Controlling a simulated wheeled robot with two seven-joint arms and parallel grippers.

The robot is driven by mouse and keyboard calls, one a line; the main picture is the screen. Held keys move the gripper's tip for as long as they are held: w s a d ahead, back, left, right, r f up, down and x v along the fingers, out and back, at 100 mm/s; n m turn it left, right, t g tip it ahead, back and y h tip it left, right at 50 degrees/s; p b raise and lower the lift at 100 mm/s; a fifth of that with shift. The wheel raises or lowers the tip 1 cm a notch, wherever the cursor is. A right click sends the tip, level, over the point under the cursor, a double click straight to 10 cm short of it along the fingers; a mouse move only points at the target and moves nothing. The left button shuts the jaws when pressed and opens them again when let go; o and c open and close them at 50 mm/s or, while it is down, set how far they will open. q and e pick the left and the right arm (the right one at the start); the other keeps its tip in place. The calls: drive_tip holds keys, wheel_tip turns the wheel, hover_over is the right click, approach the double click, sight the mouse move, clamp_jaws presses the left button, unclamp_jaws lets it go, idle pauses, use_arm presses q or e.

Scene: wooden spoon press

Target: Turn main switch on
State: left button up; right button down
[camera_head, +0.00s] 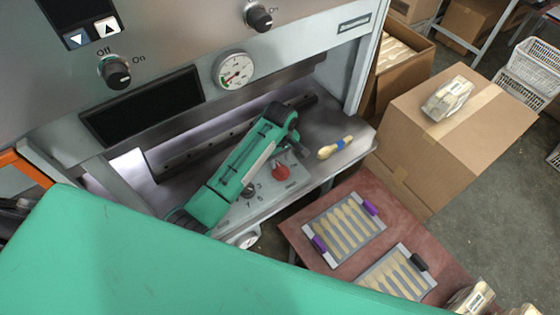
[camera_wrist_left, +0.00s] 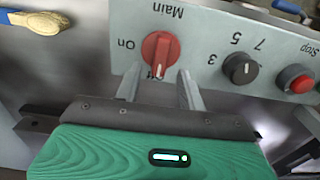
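The main switch is a red rotary knob on a grey panel, seen in the left wrist view (camera_wrist_left: 160,52) and in the head view (camera_head: 280,172). In the wrist view the panel appears upside down, with "On" at the knob's left and a partly hidden "Off" below it. The knob's handle and white mark point toward "Off". My left gripper (camera_wrist_left: 159,84) is open, its two fingertips apart at either side of the knob's lower end. In the head view this gripper (camera_head: 277,163) is over the panel, its fingers mostly hidden. My right gripper is not in view.
A black dial (camera_wrist_left: 240,68) and a red stop button (camera_wrist_left: 296,78) sit beside the switch. Spoon trays (camera_head: 345,228) stand on a reddish table, and a cardboard box (camera_head: 455,130) is at right.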

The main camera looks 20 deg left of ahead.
sight(280, 166)
use_arm(q)
wheel_tip(280, 166, down, 2)
drive_tip(key=shift+s+f, duration=0.1)
drive_tip(key=shift+f+p, duration=0.3)
drive_tip(key=shift+f, duration=0.3)
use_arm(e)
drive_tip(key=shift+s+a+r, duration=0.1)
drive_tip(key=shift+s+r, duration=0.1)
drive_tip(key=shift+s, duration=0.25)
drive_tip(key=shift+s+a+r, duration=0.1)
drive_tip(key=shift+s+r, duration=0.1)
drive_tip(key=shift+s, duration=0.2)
use_arm(q)
drive_tip(key=shift+c, duration=1.1)
clamp_jaws()
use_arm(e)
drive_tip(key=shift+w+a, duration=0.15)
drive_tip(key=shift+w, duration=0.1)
